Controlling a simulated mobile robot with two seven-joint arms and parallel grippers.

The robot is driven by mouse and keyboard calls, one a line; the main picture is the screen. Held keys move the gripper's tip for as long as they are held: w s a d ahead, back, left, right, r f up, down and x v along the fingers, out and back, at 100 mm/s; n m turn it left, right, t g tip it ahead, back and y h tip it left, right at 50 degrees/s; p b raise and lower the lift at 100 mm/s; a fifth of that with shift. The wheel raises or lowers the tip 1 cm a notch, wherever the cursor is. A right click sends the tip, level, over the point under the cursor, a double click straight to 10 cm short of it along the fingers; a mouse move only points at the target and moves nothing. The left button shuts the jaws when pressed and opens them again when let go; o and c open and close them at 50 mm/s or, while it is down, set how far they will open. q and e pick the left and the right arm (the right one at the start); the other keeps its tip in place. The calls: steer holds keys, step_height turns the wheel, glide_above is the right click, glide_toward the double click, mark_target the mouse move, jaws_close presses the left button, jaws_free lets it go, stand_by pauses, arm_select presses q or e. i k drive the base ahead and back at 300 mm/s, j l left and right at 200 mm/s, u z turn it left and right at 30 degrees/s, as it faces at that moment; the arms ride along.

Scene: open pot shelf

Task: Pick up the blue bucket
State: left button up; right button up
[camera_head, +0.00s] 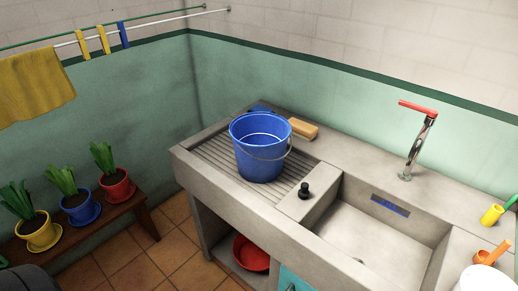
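The blue bucket (258,160) stands upright on the ribbed drainboard of the concrete sink counter (238,197), left of the basin. Its thin wire handle hangs down along its right front side. Its open top faces up and the inside I can see looks empty. Neither of my grippers is in the camera_head view.
A scrubbing brush (302,129) lies just behind the bucket. A black plug (304,190) and a red-handled faucet (415,140) are to the right. A red basin (251,253) sits below. Potted plants stand on a bench (146,221) at left. Tiled floor is clear between.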

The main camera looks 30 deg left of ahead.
mark_target(260, 139)
steer(key=j+z, duration=0.3)
steer(key=j, duration=1.5)
